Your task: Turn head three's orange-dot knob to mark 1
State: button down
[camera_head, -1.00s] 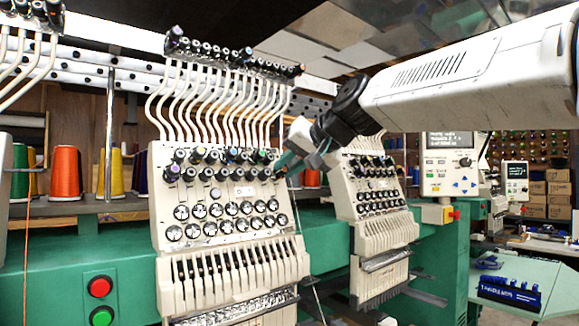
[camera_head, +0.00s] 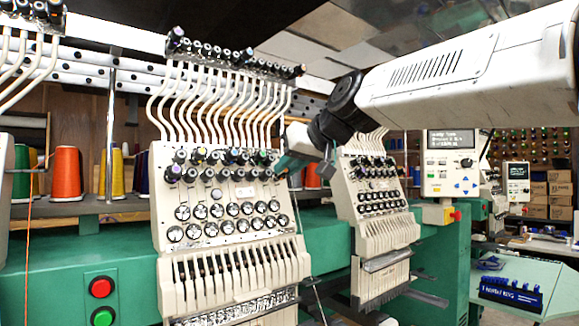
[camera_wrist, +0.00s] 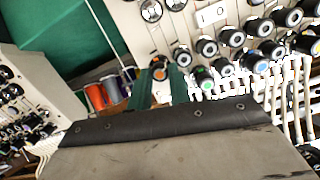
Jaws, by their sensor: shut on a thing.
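The sewing head (camera_head: 222,205) in the middle of the head view has rows of black knobs on its upper panel. My gripper (camera_head: 284,168) is at the right edge of its knob rows. In the wrist view my gripper (camera_wrist: 160,80) has its two green fingers on either side of the orange-dot knob (camera_wrist: 159,73), shut on it. The orange dot faces the wrist camera between the fingertips. In the head view my gripper hides this knob. I cannot read the marks around the knob.
A white-dot knob (camera_wrist: 182,56) and a green-dot knob (camera_wrist: 203,73) sit close to the right of my fingers in the wrist view. White thread tubes (camera_head: 222,105) rise above the head. A second head (camera_head: 378,200) stands to the right, behind my arm.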

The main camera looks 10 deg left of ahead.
jog(key=shift+f, duration=0.15)
jog(key=c, duration=1.3)
grip_release()
jog(key=shift+d, duration=0.15)
jog(key=v, duration=0.7)
jog(key=shift+s+d, duration=0.25)
jog(key=shift+r, duration=0.2)
